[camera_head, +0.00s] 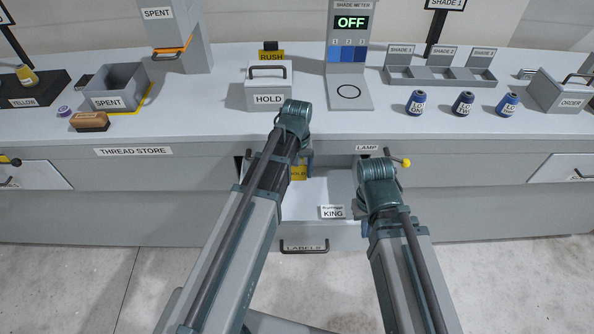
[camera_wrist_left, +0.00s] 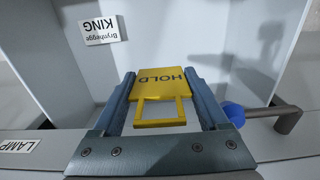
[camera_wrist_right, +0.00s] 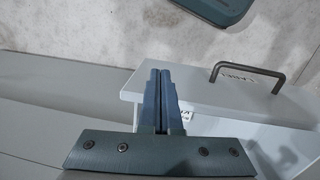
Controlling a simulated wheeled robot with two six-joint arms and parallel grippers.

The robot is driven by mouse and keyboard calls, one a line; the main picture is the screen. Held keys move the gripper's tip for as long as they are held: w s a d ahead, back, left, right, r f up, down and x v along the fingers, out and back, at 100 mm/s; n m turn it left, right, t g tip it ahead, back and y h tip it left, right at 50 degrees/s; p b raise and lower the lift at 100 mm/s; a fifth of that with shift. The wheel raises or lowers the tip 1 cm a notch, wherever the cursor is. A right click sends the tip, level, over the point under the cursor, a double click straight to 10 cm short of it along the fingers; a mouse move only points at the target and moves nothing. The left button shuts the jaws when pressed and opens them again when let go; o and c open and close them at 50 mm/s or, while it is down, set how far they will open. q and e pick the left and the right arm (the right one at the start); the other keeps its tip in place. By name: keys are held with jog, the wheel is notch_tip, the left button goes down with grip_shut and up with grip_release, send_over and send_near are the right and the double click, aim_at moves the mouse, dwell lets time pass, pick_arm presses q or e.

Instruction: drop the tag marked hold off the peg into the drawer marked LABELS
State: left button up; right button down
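The yellow HOLD tag (camera_wrist_left: 161,82) is between the two fingers of my left gripper (camera_wrist_left: 165,88), its side edges against them and its open loop toward the palm. In the head view the tag (camera_head: 298,173) shows over the open LABELS drawer (camera_head: 345,233), partly hidden by my left arm. A peg with a blue ball end (camera_wrist_left: 234,113) stands beside the right finger in the left wrist view, clear of the loop. My right gripper (camera_wrist_right: 160,75) is shut and empty by the drawer front; its fingertips are hidden in the head view.
A white KING label (camera_head: 332,211) lies in the drawer. A peg with a yellow ball (camera_head: 405,162) sticks out near my right arm. The HOLD box (camera_head: 268,97), shade meter (camera_head: 350,95) and several blue thread spools stand on the counter above.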

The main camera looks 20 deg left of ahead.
pick_arm(q)
jog(key=shift+o, duration=1.4)
notch_tip(320, 180, up, 14)
jog(key=p, duration=1.3)
jog(key=shift+p, duration=0.4)
jog(key=shift+f, duration=0.15)
jog(key=s+d+m+y, duration=0.1)
jog(key=s+d+m, duration=0.6)
jog(key=s+d, duration=0.3)
jog(key=s, duration=0.4)
jog(key=shift+s+d, duration=0.3)
